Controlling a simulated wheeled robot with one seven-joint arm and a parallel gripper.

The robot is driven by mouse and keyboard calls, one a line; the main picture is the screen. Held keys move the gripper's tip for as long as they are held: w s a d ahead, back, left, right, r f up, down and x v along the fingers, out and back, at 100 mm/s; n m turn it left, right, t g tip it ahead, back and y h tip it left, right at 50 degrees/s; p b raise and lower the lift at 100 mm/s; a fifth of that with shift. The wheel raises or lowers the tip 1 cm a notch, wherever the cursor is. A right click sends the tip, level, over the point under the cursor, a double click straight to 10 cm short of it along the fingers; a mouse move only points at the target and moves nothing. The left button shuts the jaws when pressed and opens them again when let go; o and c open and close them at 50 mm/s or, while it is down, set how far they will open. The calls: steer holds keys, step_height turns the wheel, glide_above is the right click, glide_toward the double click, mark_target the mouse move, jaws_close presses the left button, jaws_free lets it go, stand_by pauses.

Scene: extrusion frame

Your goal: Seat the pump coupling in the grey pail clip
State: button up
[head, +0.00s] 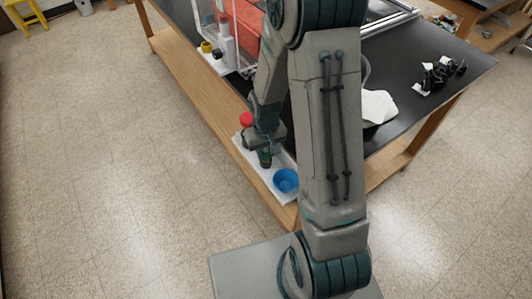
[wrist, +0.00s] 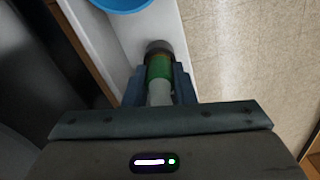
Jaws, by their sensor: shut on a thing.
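My gripper (wrist: 159,88) is shut on a cylindrical part, which I take to be the pump coupling (wrist: 159,67). The part has a green band and a dark grey round end. In the head view my gripper (head: 264,158) points down over a white tray (head: 275,157), left of a blue bowl. The part shows there only as a small dark green shape, and I cannot tell whether it touches the tray. I cannot make out the grey pail clip for certain in either view.
The blue bowl (head: 286,180) stands on the tray's near end. A red round thing (head: 246,119) is close beside my wrist. Farther back on the black bench is a white frame with a red panel (head: 244,24) and a yellow ring (head: 206,47). Dark clips (head: 438,75) lie at right.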

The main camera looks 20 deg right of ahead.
mark_target(266, 150)
step_height(266, 150, up, 10)
steer(key=shift+f+b, duration=0.1)
steer(key=shift+b, duration=0.3)
stand_by(0.3)
